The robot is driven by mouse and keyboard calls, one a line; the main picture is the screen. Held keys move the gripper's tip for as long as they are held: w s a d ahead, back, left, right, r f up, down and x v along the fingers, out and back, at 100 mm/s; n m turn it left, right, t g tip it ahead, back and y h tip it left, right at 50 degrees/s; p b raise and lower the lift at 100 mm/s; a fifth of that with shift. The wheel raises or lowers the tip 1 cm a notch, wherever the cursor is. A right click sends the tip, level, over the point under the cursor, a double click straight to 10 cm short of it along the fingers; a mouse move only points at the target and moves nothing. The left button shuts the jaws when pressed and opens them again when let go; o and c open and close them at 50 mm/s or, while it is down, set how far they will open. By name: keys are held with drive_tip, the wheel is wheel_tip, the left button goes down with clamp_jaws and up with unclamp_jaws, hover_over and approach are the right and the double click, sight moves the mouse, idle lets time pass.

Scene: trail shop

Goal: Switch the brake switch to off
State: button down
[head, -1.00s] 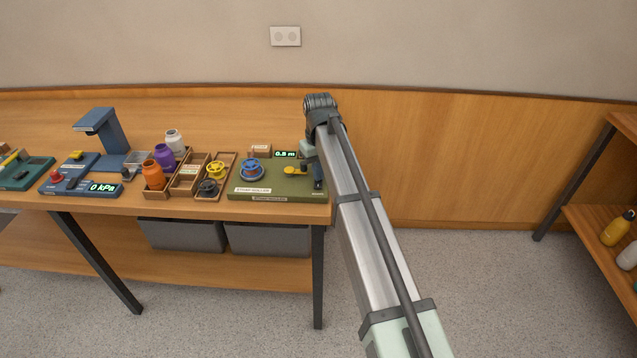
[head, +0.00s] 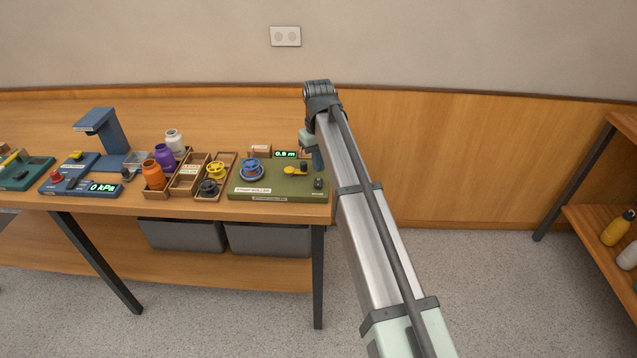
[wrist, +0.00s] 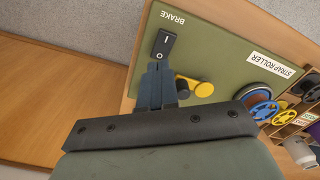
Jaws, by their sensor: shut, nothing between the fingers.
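The brake switch (wrist: 164,46) is a small black rocker with a white line mark at one end and a circle mark at the other. It sits beside the BRAKE label on the green strap roller board (wrist: 208,45). In the head view the switch (head: 318,183) is at the board's right front corner. I cannot tell which end is pressed. My gripper (wrist: 156,68) is shut and empty, its tips close to the circle end in the wrist view. In the head view my gripper (head: 318,163) is raised above the switch, apart from it.
A yellow crank (head: 295,171), a blue spool (head: 251,170) and a display (head: 285,154) reading 0.5 m are on the board. Wooden trays (head: 188,176) with spools and bottles stand to the left. The bench's right edge is close to the board.

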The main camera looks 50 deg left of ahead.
sight(319, 180)
wheel_tip(319, 180, up, 3)
drive_tip(key=shift+r, duration=0.2)
idle(0.7)
drive_tip(key=w+d+f+m+g+h, duration=0.1)
drive_tip(key=w+d+f+m, duration=0.35)
drive_tip(key=d+f, duration=1.1)
drive_tip(key=w+d+f+m+g+h, duration=0.1)
drive_tip(key=w+d+f, duration=0.6)
drive_tip(key=d+f, duration=0.85)
drive_tip(key=s+d+f+m+g, duration=0.1)
drive_tip(key=s+d+f+m, duration=0.15)
drive_tip(key=d+f, duration=0.6)
drive_tip(key=s+d+f+m, duration=0.1)
drive_tip(key=s+d+f, duration=0.2)
drive_tip(key=d+f, duration=0.55)
drive_tip(key=s+d+f+m+g, duration=0.1)
drive_tip(key=s+d+f, duration=0.1)
drive_tip(key=s+d, duration=0.35)
drive_tip(key=s+d+f+m+g, duration=0.1)
drive_tip(key=s+d, duration=0.1)
drive_tip(key=d, duration=0.6)
drive_tip(key=s+d+f+m+g+y, duration=0.1)
drive_tip(key=s+d+f+m, duration=0.1)
drive_tip(key=s+d, duration=0.4)
drive_tip(key=s+d+f+m+y, duration=0.1)
drive_tip(key=s+d, duration=0.5)
drive_tip(key=s, duration=0.8)
drive_tip(key=shift+s+d+f+m+g, duration=0.25)
drive_tip(key=shift+f+m+g, duration=0.2)
drive_tip(key=shift+f, duration=0.45)
